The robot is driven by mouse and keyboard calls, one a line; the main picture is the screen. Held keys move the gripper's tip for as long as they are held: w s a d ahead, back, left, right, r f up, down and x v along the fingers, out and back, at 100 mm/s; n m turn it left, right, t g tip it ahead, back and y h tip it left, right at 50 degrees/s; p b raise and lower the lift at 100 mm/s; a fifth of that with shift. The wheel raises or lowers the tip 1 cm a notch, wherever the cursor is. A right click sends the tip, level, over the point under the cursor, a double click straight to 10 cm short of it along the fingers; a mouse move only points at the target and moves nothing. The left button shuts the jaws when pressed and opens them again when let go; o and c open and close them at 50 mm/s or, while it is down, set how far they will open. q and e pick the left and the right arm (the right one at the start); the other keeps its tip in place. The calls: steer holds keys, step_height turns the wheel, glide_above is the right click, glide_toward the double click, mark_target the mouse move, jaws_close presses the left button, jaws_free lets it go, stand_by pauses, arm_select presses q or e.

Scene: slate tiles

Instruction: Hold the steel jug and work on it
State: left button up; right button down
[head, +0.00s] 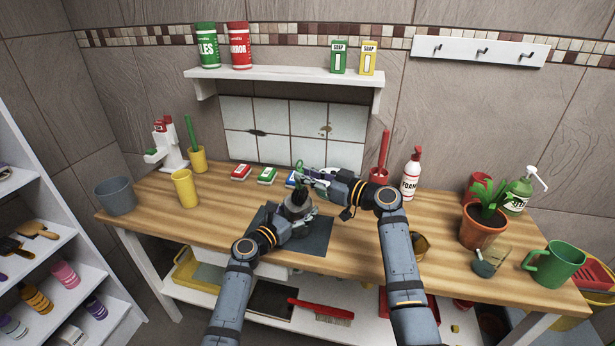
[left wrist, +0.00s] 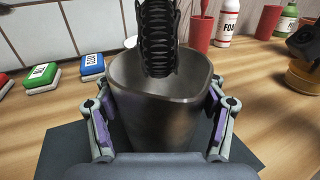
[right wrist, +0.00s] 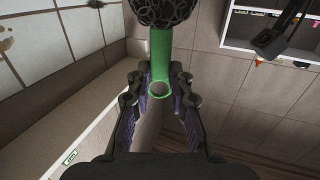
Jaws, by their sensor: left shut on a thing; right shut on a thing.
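The steel jug (head: 299,213) stands upright over the dark mat (head: 318,240). My left gripper (head: 296,222) is shut on it; in the left wrist view a finger presses each side of the jug (left wrist: 155,118). My right gripper (head: 314,181), above the jug, is shut on a brush with a green handle (right wrist: 160,60) ending in a ring and a black wiry head (right wrist: 163,10). In the left wrist view the head (left wrist: 158,40) points down into the jug's open mouth. Whether it touches the inner wall I cannot tell. The jug's bottom is hidden.
Red, green and blue soap boxes (head: 267,175) lie behind the jug. A red cup (head: 379,172) with a red-handled tool and a white-and-red foam bottle (head: 411,174) stand behind the right arm. A yellow cup (head: 185,188) stands left. The wooden top between cup and mat is clear.

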step_height(320, 180, down, 3)
steer(key=shift+f, duration=0.1)
stand_by(0.4)
steer(key=shift+r, duration=0.2)
step_height(320, 180, up, 3)
steer(key=shift+f, duration=0.1)
steer(key=shift+s+a, duration=0.35)
steer(key=shift+s, duration=0.2)
stand_by(0.8)
stand_by(1.6)
